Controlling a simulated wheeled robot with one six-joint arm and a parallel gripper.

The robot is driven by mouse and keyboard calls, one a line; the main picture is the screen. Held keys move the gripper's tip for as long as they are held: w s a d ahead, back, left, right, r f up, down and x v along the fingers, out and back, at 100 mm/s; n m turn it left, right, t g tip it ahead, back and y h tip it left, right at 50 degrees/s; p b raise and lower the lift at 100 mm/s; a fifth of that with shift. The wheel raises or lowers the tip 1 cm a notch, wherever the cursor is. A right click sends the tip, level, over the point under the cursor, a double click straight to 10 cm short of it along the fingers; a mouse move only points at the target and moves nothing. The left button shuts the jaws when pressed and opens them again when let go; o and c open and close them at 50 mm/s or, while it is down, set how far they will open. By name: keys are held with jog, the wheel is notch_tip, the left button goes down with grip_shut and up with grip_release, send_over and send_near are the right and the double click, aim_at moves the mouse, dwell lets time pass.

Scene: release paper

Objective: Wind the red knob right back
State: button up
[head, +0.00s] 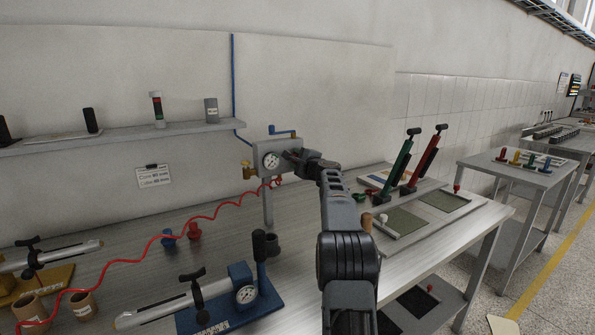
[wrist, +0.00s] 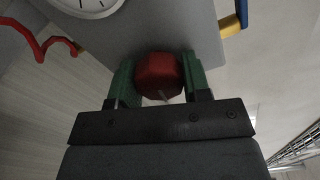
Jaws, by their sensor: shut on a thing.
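The red knob (wrist: 158,75) sits on the face of a grey box, seen close up in the wrist view. My gripper (wrist: 158,82) is shut on it, with one green finger pad on each side. In the head view my gripper (head: 292,156) reaches the right side of the grey box (head: 262,146), and the knob is hidden there behind it. A round white gauge (head: 271,160) is on the box beside my gripper, and its edge shows at the top of the wrist view (wrist: 90,5).
A blue lever (head: 284,131) tops the box and a brass fitting (head: 247,170) is at its left. A red coiled hose (head: 150,240) crosses the bench. Red and green lever tools (head: 425,160) stand to the right. A blue-based gauge tool (head: 240,290) lies in front.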

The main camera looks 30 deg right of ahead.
jog(key=n+b, duration=0.3)
jog(key=shift+f+n, duration=0.15)
jog(key=shift+n, duration=0.25)
jog(key=n+b, duration=0.2)
jog(key=n, duration=0.1)
jog(key=shift+n, duration=0.3)
jog(key=n, duration=0.1)
jog(key=n+b, duration=0.1)
jog(key=n, duration=0.2)
jog(key=shift+r+b, duration=0.25)
jog(key=shift+b, duration=0.05)
jog(key=shift+a+n+b, duration=0.1)
jog(key=shift+n+b, duration=0.25)
jog(key=shift+n, duration=1.65)
jog(key=shift+r, duration=0.1)
jog(key=o, duration=0.9)
